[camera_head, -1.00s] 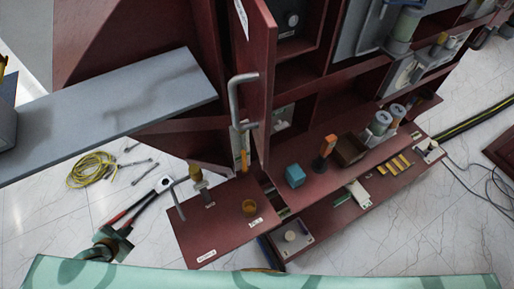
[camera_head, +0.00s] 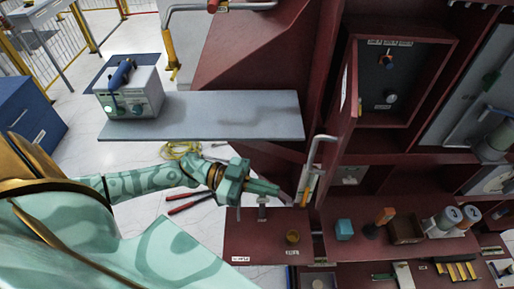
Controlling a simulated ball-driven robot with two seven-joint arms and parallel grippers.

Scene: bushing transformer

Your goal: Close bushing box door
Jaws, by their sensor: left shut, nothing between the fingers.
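The dark red box door (camera_head: 342,105) stands open, seen nearly edge-on. A bent grey handle (camera_head: 316,150) is on it. The open box compartment (camera_head: 392,85) is to its right, with a round knob and a small switch inside. My left gripper (camera_head: 287,197) is shut and empty. It points right, with its fingertips just left of the handle's lower end; I cannot tell whether they touch it. My right gripper is not in view.
A grey shelf (camera_head: 200,115) carrying a white device (camera_head: 130,90) with a blue handle is above my left arm. A blue cube (camera_head: 344,229) and several parts stand to the right.

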